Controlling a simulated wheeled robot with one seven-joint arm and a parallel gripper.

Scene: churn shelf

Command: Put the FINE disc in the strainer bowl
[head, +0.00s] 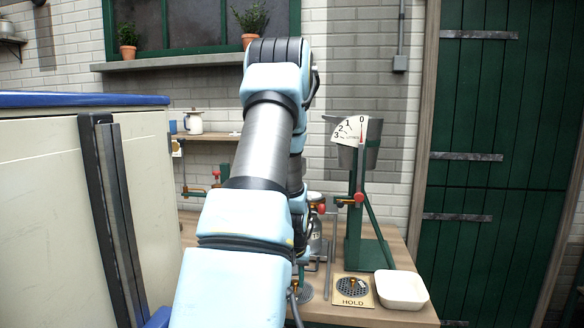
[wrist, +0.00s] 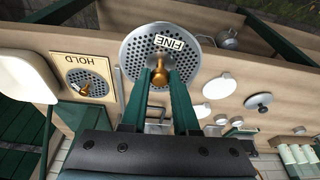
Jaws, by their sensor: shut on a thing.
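The FINE disc (wrist: 139,68) is a round grey perforated plate with a white FINE label and a brass knob at its centre. My gripper (wrist: 161,76) has its green fingers closed on that knob in the wrist view. In the head view my arm hides most of the gripper, and a perforated disc edge (head: 306,293) shows beside the arm. I cannot tell whether the disc touches the bench. No bowl is clearly marked as the strainer bowl.
A HOLD plate (head: 352,302) with another perforated, brass-knobbed disc lies right of my arm, beside a white dish (head: 402,290). The green stand (head: 355,235) rises behind them. White round lids (wrist: 219,87) lie on the bench. A large cream cabinet (head: 60,210) stands left.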

